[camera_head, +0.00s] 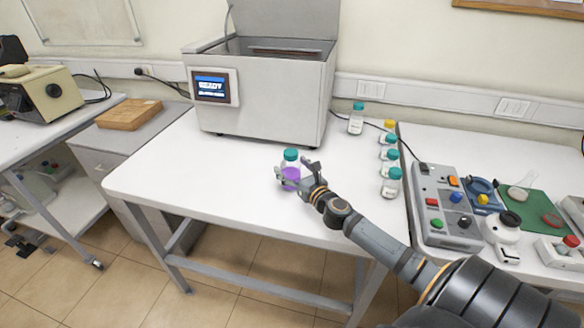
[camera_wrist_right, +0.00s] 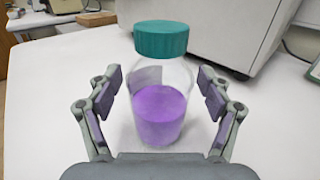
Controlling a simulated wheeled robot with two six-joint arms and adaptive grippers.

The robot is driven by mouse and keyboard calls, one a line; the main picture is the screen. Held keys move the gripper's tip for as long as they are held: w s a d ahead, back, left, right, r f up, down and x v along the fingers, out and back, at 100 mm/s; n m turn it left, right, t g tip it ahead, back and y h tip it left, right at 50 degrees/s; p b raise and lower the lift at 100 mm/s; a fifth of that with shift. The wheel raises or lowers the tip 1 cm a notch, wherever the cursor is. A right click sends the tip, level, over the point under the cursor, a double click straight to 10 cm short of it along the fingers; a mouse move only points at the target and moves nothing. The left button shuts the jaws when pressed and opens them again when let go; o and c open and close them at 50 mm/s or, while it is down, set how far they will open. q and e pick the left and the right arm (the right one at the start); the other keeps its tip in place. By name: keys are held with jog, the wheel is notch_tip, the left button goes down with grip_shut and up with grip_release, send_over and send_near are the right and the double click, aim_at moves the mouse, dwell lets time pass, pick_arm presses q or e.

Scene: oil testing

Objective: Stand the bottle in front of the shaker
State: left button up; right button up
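A clear bottle (camera_head: 291,170) with a teal cap and purple liquid stands upright on the white table in front of the shaker. The shaker (camera_head: 265,85) is a large grey box with a raised lid and a small screen. My right gripper (camera_head: 297,178) is at the bottle. In the right wrist view, the bottle (camera_wrist_right: 162,95) stands between the two fingers of the gripper (camera_wrist_right: 160,108), with a visible gap on each side. The gripper is open. The shaker (camera_wrist_right: 228,30) shows behind the bottle there. My left gripper is not in view.
Several capped bottles (camera_head: 391,183) stand in a row at the table's right side, and one more (camera_head: 356,119) stands near the shaker's right corner. A control box (camera_head: 447,207) is on the right-hand table. The front left of the white table (camera_head: 190,180) is clear.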

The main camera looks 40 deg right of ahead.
jog(key=shift+r, duration=0.1)
jog(key=shift+s, duration=0.15)
jog(key=s+b, duration=0.2)
jog(key=shift+s+a+f, duration=0.1)
jog(key=shift+s+f, duration=0.2)
jog(key=shift+f, duration=0.05)
jog(key=s+p, duration=0.1)
jog(key=s, duration=0.1)
jog(key=s+p, duration=0.1)
jog(key=s, duration=0.2)
jog(key=s+r+p, duration=0.1)
jog(key=s+p, duration=0.1)
jog(key=s, duration=0.1)
jog(key=shift+a, duration=0.25)
jog(key=shift+s+f, duration=0.1)
jog(key=shift+s, duration=0.45)
